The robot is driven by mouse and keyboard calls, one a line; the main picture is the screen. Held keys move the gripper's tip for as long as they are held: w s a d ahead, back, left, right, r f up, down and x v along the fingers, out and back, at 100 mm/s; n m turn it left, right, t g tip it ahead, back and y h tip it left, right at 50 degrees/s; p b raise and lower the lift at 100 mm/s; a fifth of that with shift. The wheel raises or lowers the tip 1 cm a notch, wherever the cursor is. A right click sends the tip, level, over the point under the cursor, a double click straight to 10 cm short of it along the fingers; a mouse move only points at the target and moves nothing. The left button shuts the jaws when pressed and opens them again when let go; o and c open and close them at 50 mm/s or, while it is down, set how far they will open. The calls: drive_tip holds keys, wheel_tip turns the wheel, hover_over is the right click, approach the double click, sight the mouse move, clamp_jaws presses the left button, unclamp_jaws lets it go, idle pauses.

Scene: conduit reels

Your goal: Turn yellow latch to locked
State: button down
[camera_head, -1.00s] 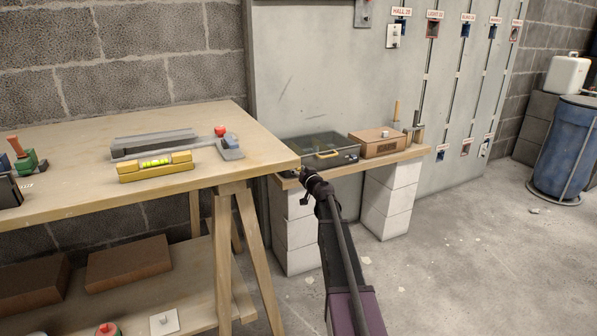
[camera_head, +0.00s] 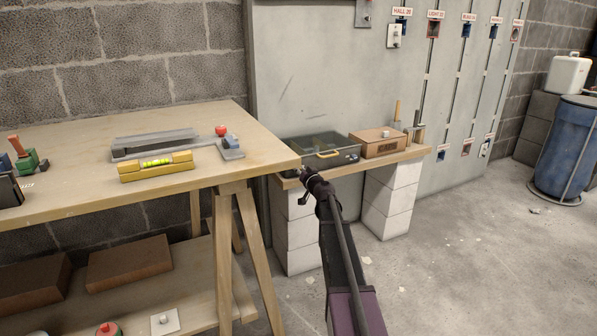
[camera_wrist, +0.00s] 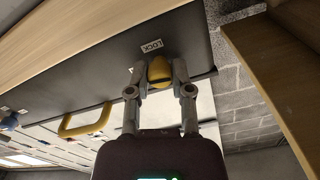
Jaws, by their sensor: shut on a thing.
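The yellow latch (camera_wrist: 159,70) is in the wrist view, on the dark front face of a case (camera_wrist: 100,75). My gripper (camera_wrist: 160,75) is shut on the latch, one finger on each side. A white label reading LOCK (camera_wrist: 152,46) is on the case just beyond the latch; a second small label beside the latch is mostly hidden by a finger. In the head view the case (camera_head: 312,141) sits on a low bench, and my gripper (camera_head: 304,172) is at its front left; the latch is hidden there.
A yellow handle (camera_wrist: 87,121) is on the case front, left of my gripper. A wooden box (camera_head: 378,142) stands right of the case on the low bench (camera_head: 410,153). The wooden worktable (camera_head: 250,140) has its corner close to my gripper on the left.

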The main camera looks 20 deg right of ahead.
drive_tip(key=m, duration=0.4)
drive_tip(key=shift+w, duration=0.1)
drive_tip(key=m, duration=0.4)
drive_tip(key=shift+m, duration=0.3)
drive_tip(key=m, duration=0.4)
drive_tip(key=shift+f, duration=0.1)
drive_tip(key=shift+d+m, duration=0.1)
drive_tip(key=shift+m, duration=1.8)
drive_tip(key=c, duration=0.5)
unclamp_jaws()
